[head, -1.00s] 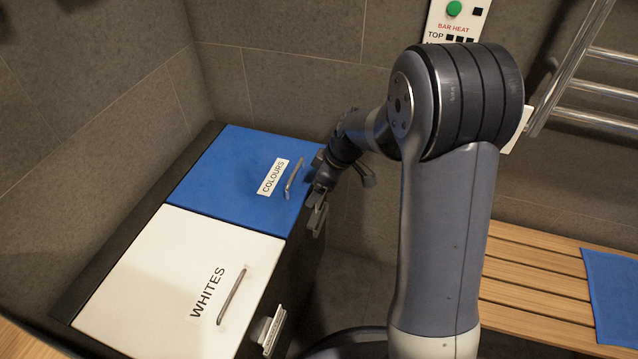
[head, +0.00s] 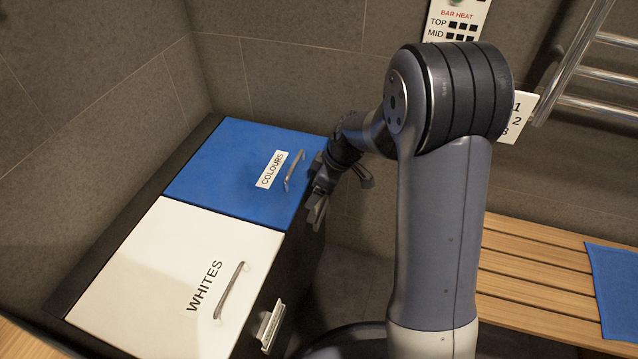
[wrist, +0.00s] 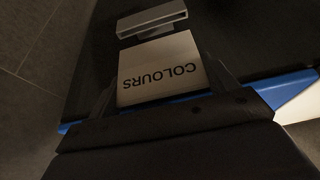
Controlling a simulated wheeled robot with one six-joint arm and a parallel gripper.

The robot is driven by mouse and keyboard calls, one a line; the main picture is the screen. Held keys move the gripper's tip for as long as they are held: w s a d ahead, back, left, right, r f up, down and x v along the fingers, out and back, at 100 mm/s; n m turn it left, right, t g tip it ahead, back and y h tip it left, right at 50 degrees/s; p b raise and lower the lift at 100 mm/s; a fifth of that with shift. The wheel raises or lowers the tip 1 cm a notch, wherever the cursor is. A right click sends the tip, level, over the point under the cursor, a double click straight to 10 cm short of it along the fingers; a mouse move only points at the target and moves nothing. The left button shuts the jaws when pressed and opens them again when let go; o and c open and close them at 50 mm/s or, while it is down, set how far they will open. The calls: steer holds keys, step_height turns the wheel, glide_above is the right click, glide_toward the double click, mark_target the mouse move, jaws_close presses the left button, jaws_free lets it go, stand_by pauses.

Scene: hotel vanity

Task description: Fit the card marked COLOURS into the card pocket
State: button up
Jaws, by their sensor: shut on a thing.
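The card marked COLOURS (wrist: 158,76) is white and shows upside down in the wrist view. My gripper (wrist: 165,92) is shut on it, with a dark finger at each side. A grey slotted card pocket (wrist: 152,21) is on the dark hamper front just beyond the card's far edge. In the head view my gripper (head: 318,200) is at the front of the blue COLOURS lid (head: 225,165), and the card is not clearly seen there.
A white WHITES lid (head: 150,270) lies beside the blue one, with bar handles on both. A wooden bench (head: 530,290) and towel rails (head: 600,70) are at right.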

steer(key=shift+f+b, duration=2)
steer(key=shift+f, duration=1)
steer(key=o, duration=0.9)
steer(key=p+v, duration=0.3)
steer(key=v, duration=0.7)
steer(key=shift+d+r, duration=0.15)
steer(key=shift+r, duration=0.2)
steer(key=shift+f, duration=0.1)
